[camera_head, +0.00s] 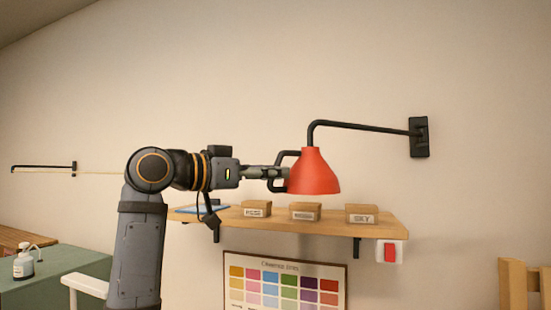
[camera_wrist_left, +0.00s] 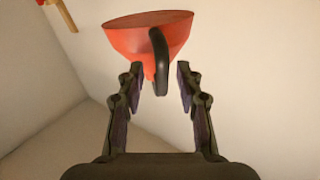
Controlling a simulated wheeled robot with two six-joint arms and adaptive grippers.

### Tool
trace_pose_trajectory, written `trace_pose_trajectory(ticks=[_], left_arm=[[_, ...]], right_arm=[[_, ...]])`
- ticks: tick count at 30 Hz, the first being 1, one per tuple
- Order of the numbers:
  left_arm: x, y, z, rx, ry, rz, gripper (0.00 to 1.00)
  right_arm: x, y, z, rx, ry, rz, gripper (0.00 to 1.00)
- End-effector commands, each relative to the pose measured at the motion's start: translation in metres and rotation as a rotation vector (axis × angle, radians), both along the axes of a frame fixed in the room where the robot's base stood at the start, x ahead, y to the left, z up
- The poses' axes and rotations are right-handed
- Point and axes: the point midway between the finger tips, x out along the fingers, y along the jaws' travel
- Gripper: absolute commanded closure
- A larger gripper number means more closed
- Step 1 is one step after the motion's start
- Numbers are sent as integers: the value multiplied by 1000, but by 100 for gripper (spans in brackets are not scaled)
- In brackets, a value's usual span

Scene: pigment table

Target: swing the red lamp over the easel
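The red lamp (camera_head: 314,174) hangs from a black wall arm (camera_head: 360,127) above the shelf, its wide end down. A black looped handle (camera_head: 279,157) is on its left side. In the left wrist view the red shade (camera_wrist_left: 150,34) is straight ahead, with the handle (camera_wrist_left: 161,65) toward me. My left gripper (camera_head: 286,173) is at the handle. Its fingers (camera_wrist_left: 160,70) are open, one on each side of the handle's end, with gaps visible on both sides. Only part of a wooden frame (camera_head: 515,287) shows at the lower right; I cannot tell whether it is the easel. My right gripper is out of view.
A wooden shelf (camera_head: 335,226) with several small labelled boxes is below the lamp. A red switch (camera_head: 390,252) and a colour chart (camera_head: 286,284) are lower on the wall. The wall arm's bracket (camera_head: 419,137) is at right.

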Motion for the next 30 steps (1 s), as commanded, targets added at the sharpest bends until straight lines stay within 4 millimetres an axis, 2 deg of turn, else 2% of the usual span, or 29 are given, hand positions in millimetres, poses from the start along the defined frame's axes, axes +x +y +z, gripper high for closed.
trace_pose_trajectory(ticks=[1, 3, 12, 13, 21, 30], left_arm=[[4, -5, 3, -1, 1, -1, 64], [7, -10, 2, 0, 1, -1, 64], [10, -12, -1, 1, 0, 2, 64], [10, -12, -1, 1, 0, 2, 66], [10, -12, -1, 1, -1, 1, 100], [10, -12, -1, 1, -1, 1, 100]], right_arm=[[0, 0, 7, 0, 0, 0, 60], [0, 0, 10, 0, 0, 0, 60], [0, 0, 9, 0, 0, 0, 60], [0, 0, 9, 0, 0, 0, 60], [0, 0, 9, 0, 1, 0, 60], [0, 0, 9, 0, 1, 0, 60]])
